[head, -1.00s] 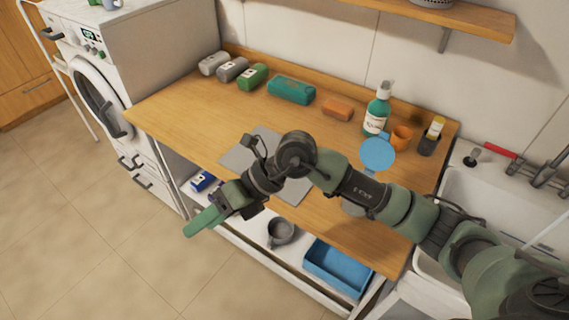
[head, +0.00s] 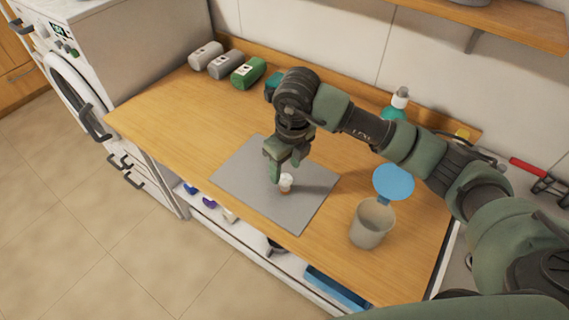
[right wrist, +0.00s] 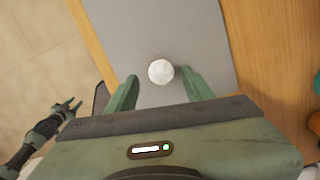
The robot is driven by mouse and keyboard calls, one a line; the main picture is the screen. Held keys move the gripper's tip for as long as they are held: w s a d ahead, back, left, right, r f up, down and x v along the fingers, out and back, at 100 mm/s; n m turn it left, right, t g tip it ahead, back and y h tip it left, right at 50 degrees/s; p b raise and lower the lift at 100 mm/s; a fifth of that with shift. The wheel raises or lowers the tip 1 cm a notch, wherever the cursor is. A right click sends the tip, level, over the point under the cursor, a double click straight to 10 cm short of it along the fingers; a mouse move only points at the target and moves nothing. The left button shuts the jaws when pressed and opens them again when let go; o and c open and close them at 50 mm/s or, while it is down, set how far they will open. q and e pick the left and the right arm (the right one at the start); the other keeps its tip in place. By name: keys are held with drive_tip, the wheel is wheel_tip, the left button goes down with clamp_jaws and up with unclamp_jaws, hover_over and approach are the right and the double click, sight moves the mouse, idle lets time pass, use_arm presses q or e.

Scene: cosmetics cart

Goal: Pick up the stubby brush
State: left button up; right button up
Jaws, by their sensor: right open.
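The stubby brush (head: 286,184) stands upright on the grey mat (head: 245,180), with a white rounded top and an orange-brown lower part. In the right wrist view its white top (right wrist: 161,72) lies between the tips of my right gripper (right wrist: 160,78). In the head view my right gripper (head: 285,169) points down at the brush, open, with a finger to either side. I cannot tell whether either finger touches it. My left gripper (right wrist: 67,106) shows small at the lower left of the right wrist view, fingers apart, far from the brush.
A beige cup (head: 371,226) and a blue round-headed object (head: 393,183) stand right of the mat. Grey and green packs (head: 249,72) line the back left. A teal pump bottle (head: 396,104) is partly behind my arm. The wooden top (head: 165,115) left of the mat is clear.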

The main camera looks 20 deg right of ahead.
sight(286, 178)
drive_tip(key=shift+w+f, duration=0.1)
drive_tip(key=shift+w, duration=0.1)
drive_tip(key=shift+s+f, duration=0.1)
drive_tip(key=shift+f, duration=0.2)
drive_tip(key=shift+s+a+f+p, duration=0.1)
drive_tip(key=shift+s+f+p, duration=0.15)
drive_tip(key=shift+f+p, duration=0.35)
drive_tip(key=shift+s+f+p, duration=0.2)
drive_tip(key=shift+f+p, duration=0.3)
drive_tip(key=shift+p, duration=0.05)
drive_tip(key=f, duration=0.1)
drive_tip(key=f+p, duration=0.1)
drive_tip(key=f, duration=0.1)
drive_tip(key=shift+w, duration=0.4)
drive_tip(key=shift+w+f, duration=0.1)
drive_tip(key=shift+f, duration=0.5)
drive_tip(key=c, duration=0.9)
clamp_jaws()
use_arm(q)
drive_tip(key=s+r, duration=0.2)
drive_tip(key=r, duration=0.1)
drive_tip(key=shift+s+a+r, duration=0.2)
drive_tip(key=shift+s+r, duration=0.05)
